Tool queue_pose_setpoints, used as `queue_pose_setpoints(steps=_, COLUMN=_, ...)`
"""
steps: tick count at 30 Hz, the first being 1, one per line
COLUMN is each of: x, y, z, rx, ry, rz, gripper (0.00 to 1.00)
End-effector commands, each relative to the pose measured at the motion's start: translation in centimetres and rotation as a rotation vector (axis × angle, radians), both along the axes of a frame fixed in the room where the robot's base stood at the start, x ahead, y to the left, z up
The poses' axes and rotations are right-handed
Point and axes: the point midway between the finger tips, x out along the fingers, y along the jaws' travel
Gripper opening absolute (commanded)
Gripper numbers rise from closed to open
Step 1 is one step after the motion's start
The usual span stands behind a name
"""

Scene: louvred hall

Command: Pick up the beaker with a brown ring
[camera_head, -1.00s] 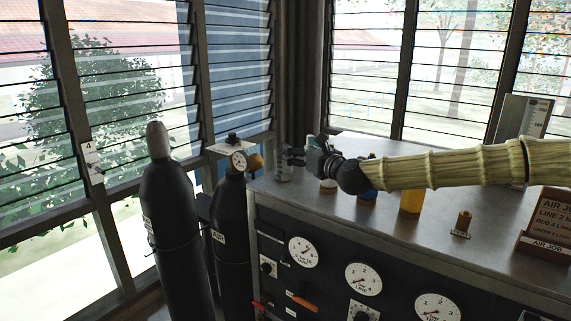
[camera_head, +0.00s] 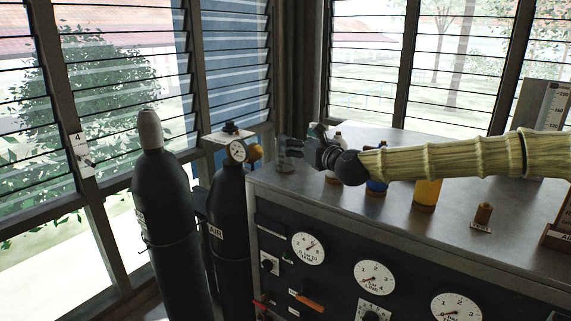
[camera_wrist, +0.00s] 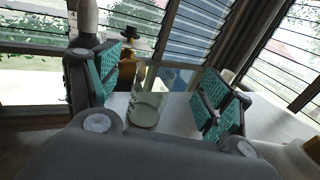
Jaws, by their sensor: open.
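A clear glass beaker (camera_wrist: 147,108) stands upright on the bench between the two teal-padded fingers of my gripper (camera_wrist: 165,98) in the wrist view. I cannot make out a brown ring on it. In the head view the beaker (camera_head: 286,162) is at the bench's far left corner, partly hidden by my dark gripper (camera_head: 293,151). The fingers are open on either side of the glass, with visible gaps in the wrist view.
A white container (camera_head: 333,177), a blue one (camera_head: 376,187) and a yellow one (camera_head: 427,194) stand under my arm. A small brown piece (camera_head: 484,213) is farther right. Dark gas cylinders (camera_head: 166,210) stand left of the bench (camera_head: 420,232). Louvred windows are behind.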

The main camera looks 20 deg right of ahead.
Motion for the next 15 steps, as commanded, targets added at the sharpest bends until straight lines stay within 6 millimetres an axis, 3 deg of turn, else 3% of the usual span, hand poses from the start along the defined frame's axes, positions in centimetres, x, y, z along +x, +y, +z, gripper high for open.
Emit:
queue_pose_setpoints(steps=7, x=0.0, y=0.1, z=-4.1, rx=0.000, ry=0.000, rz=0.001, gripper=0.79)
queue_pose_setpoints(steps=15, x=0.1, y=0.3, z=-6.3, rx=-0.001, ry=0.000, rz=0.003, gripper=0.79)
